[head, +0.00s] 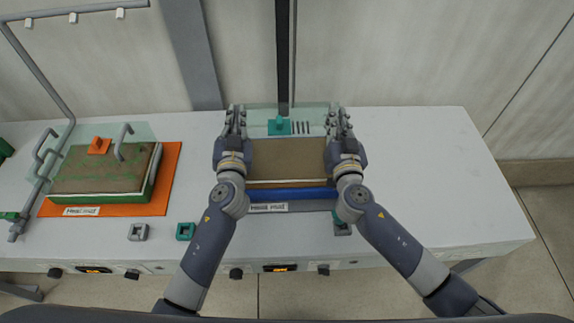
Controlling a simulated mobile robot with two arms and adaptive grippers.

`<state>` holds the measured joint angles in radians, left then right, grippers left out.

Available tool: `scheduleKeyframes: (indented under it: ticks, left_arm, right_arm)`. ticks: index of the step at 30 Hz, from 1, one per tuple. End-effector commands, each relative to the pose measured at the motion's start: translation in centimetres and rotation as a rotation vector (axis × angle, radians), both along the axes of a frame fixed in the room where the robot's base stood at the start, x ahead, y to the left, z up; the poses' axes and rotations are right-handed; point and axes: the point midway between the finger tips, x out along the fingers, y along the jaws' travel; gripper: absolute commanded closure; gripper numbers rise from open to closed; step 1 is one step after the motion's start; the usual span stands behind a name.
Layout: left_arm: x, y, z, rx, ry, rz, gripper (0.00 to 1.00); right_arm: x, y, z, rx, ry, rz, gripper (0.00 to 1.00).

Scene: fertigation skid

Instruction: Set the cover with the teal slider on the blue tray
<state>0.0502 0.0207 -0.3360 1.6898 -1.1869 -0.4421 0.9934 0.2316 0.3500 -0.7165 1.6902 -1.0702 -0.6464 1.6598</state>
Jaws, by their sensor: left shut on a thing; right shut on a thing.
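The clear cover (259,116) with the teal slider (279,126) is between my two hands, over the far side of the blue tray. My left gripper (235,118) is shut at the cover's left side and my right gripper (341,118) at its right side. The fingers hide whatever they grip, likely the cover's handles. The blue tray (294,194) holds a brown bed (288,160), which lies mostly bare in front of the cover. I cannot tell whether the cover touches the tray or hangs above it.
Small grey (138,232) and teal (185,231) blocks sit at the front edge. A dark upright post (283,60) stands behind. The bench's right side is clear.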

Motion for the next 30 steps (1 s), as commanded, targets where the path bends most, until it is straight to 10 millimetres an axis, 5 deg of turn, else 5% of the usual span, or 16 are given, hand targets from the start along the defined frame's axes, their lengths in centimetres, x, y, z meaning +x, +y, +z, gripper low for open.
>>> scheduleKeyframes:
  ticks: [30]
  left_arm:
    - [-0.1, -0.7, -2.6, -0.003, 0.001, -0.014, 1.0]
  right_arm:
    - [0.0, 0.5, -2.2, 0.01, -0.006, 0.011, 1.0]
